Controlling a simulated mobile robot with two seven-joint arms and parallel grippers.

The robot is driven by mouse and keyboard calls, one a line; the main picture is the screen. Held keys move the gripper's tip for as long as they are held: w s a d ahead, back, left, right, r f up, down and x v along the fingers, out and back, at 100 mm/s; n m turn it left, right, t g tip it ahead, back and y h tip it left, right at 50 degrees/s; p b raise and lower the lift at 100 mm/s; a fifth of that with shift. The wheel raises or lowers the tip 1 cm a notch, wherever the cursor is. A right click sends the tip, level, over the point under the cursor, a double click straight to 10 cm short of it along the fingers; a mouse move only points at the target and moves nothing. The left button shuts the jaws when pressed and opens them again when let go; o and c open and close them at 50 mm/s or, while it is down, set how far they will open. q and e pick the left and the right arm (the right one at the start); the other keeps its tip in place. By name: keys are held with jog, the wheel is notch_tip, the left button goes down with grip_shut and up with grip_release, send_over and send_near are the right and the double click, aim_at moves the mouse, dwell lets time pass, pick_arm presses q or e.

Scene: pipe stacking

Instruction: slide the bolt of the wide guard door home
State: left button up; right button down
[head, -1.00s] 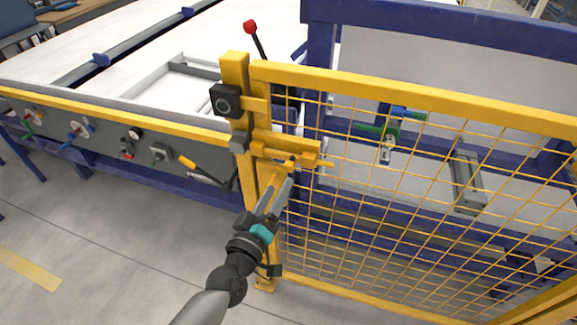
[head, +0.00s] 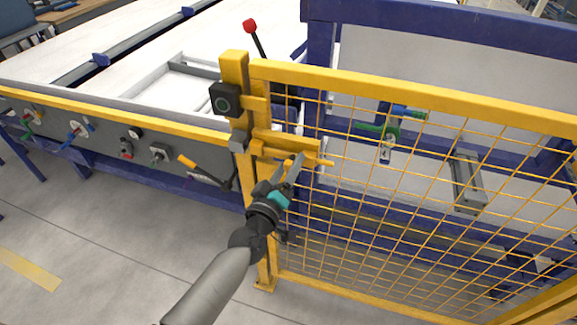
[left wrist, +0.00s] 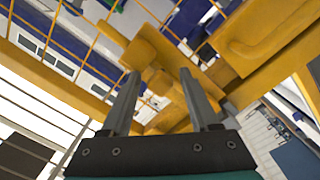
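The wide guard door (head: 420,97) is a yellow frame with wire mesh, standing at the yellow post (head: 236,72) in the head view. Its yellow bolt (head: 325,163) lies across the door's upper left corner; its end sticks out to the right. How far it reaches into the post is hard to tell. My left gripper (head: 288,162) is open at the bolt, its fingers pointing up at it. In the left wrist view, the open fingers (left wrist: 160,76) stand on either side of a yellow knob (left wrist: 159,82), without visibly gripping it. My right gripper is out of view.
A black switch box (head: 224,100) sits on the post. A red-knobbed lever (head: 250,27) rises behind.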

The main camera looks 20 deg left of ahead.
pick_arm(q)
grip_shut()
dwell(1.2)
